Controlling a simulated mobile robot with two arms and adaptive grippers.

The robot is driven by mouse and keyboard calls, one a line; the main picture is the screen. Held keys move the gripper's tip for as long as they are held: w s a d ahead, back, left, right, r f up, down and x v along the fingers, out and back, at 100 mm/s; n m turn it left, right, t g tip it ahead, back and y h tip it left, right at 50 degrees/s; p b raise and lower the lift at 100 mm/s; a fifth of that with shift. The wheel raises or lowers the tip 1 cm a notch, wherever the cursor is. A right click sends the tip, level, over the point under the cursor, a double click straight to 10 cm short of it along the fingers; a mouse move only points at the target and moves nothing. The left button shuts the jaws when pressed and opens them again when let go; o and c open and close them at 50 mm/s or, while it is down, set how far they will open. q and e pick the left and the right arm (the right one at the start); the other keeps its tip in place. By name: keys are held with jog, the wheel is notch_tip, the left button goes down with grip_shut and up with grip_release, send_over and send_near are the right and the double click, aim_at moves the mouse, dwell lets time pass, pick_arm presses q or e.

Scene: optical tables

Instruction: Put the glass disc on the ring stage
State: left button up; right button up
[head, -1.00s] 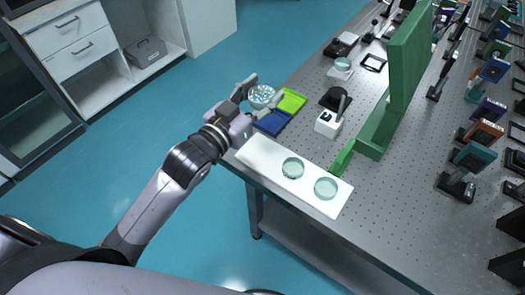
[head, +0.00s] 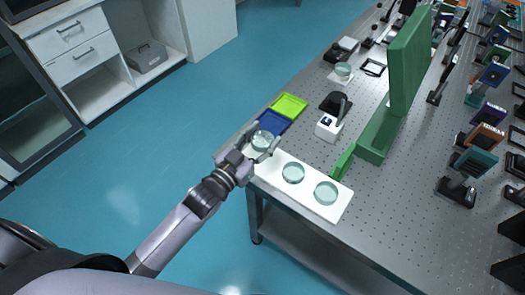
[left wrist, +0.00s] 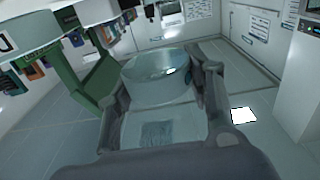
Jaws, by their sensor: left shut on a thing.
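My left gripper (head: 262,150) is shut on a clear glass disc (head: 262,140), above or at the far-left end of the white board (head: 312,206); I cannot tell if they touch. In the left wrist view the glass disc (left wrist: 157,75) sits between the two fingers of the left gripper (left wrist: 160,95). Two more glass discs, a middle one (head: 293,172) and a right one (head: 326,192), lie on the board. A small pale round stand (head: 341,76) with a glass piece on top is farther back; I cannot tell if it is the ring stage. My right gripper is not in view.
A blue tray (head: 273,122) and a lime tray (head: 289,106) lie just beyond the gripper. A white box (head: 328,127), a black holder (head: 334,102) and a tall green panel (head: 408,62) stand on the perforated table (head: 400,190). Several optics mounts crowd the right side.

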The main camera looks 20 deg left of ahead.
aim_at(263, 152)
pick_arm(q)
notch_tip(263, 152, down, 4)
jog(key=shift+f, duration=0.8)
jog(key=shift+f, duration=0.1)
jog(key=shift+f, duration=0.15)
jog(key=o, duration=1.3)
